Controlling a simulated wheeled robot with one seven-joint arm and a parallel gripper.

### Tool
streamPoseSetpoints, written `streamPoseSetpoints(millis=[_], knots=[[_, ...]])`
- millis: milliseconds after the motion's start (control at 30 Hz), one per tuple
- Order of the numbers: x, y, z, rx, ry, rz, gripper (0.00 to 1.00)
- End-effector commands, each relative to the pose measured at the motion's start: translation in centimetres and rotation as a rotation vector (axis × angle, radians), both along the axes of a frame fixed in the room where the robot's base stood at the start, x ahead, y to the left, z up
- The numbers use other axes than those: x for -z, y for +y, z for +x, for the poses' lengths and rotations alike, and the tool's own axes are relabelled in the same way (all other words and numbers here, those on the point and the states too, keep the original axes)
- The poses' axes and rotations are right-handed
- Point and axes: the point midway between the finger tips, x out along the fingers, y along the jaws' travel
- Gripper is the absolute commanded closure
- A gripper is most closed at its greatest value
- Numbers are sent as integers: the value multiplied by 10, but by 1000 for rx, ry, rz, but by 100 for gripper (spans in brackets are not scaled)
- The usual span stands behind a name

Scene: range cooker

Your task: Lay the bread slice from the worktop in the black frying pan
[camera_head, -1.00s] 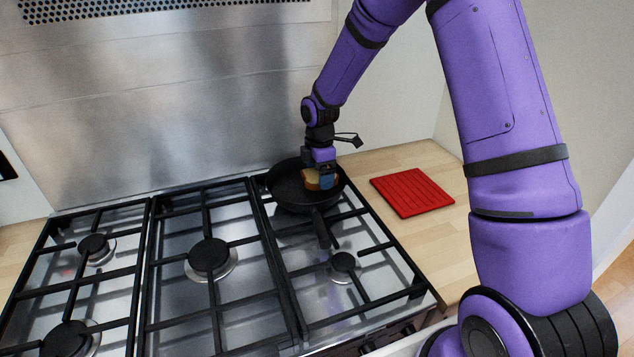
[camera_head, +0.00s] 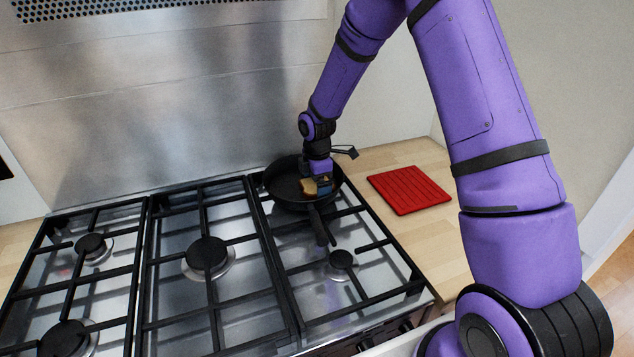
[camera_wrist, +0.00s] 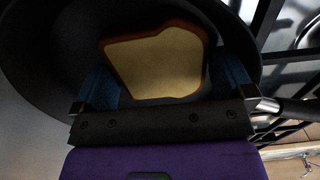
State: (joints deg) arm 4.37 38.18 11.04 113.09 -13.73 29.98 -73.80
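The bread slice (camera_wrist: 160,65), pale with a brown crust, lies within the outline of the black frying pan (camera_wrist: 45,60) in the wrist view. In the head view the bread slice (camera_head: 309,187) is inside the black frying pan (camera_head: 283,187), partly hidden by my gripper (camera_head: 324,190). My gripper (camera_wrist: 165,80) points down into the pan. Its blue fingers are wide apart, one on each side of the slice, with a narrow dark gap at the right finger. Contact at the left finger and with the pan floor is hard to make out.
The pan stands on the back right burner grate of the hob, its handle (camera_head: 321,228) pointing to the front. A red ridged mat (camera_head: 409,189) lies on the wooden worktop (camera_head: 440,240) to the right. The other burners (camera_head: 207,253) are empty. A metal splashback (camera_head: 150,110) rises behind.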

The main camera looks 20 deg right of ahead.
Motion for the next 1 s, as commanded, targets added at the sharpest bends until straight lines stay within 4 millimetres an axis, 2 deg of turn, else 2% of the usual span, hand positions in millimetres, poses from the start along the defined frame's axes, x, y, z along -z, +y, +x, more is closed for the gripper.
streamPoseSetpoints(millis=[167,267,500,700,833,1000], knots=[[-7,0,0,0,-2,0,0],[-21,0,1,0,-4,0,0],[-69,0,1,0,-4,0,0],[-103,0,1,1,-3,0,0],[-116,0,0,-1,-2,0,0],[-123,0,0,0,1,0,0]])
